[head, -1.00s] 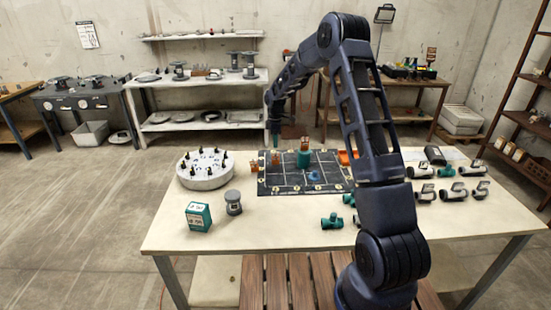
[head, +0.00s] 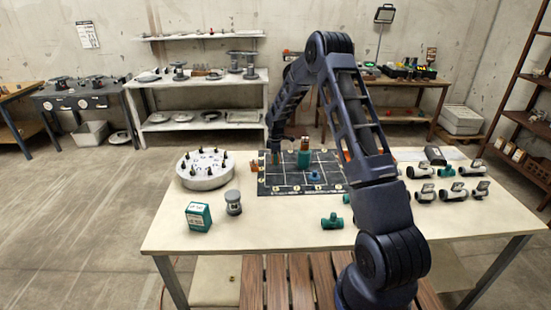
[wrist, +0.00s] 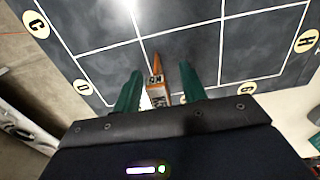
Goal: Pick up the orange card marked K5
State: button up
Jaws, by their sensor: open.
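In the wrist view an orange card (wrist: 160,80) with a small pale label stands over the dark gridded board (wrist: 200,45); I cannot read its marking for sure. My gripper (wrist: 158,73) is open, its two green fingers on either side of the card with gaps showing. In the head view my gripper (head: 277,156) is low over the left back part of the board (head: 290,186), and its arm hides part of the scene. Another orange piece (head: 253,168) stands at the board's left edge.
A green holder with a brown piece (head: 303,159) stands close right of my gripper. A round white tray with black pegs (head: 206,169) is to the left. A green box (head: 198,217) and a grey jar (head: 233,202) stand in front. Several pipe fittings (head: 453,192) lie at right.

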jog(key=shift+f, duration=0.15)
jog(key=shift+c, duration=0.4)
grip_shut()
